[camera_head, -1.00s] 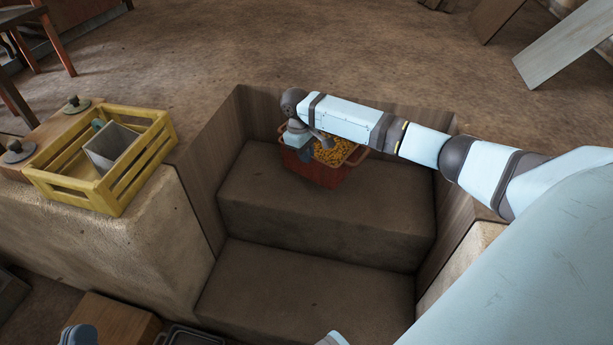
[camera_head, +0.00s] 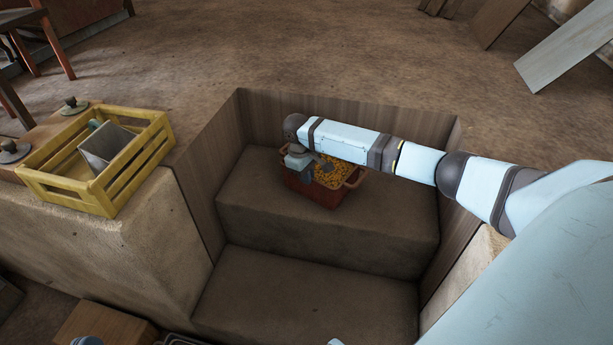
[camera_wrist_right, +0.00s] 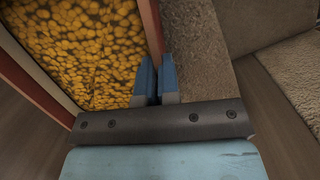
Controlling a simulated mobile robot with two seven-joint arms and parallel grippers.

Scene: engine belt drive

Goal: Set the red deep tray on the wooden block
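The red deep tray (camera_head: 318,190), filled with yellow-orange pieces, is on or just above the upper step of the recess in the head view. I cannot tell whether it touches the step. My right gripper (camera_head: 302,160) reaches its left side from above. In the right wrist view the blue fingers (camera_wrist_right: 156,82) are closed with the tray's wall (camera_wrist_right: 151,30) between them. A wooden block (camera_head: 105,325) shows at the bottom left of the head view, partly cut off.
A yellow slatted crate (camera_head: 95,195) holding a grey container (camera_head: 105,145) stands on the stone ledge at the left. Wooden walls (camera_head: 205,195) enclose the recess. The lower step (camera_head: 305,295) is clear. A dark metal tray (camera_head: 180,340) is cut off beside the wooden block.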

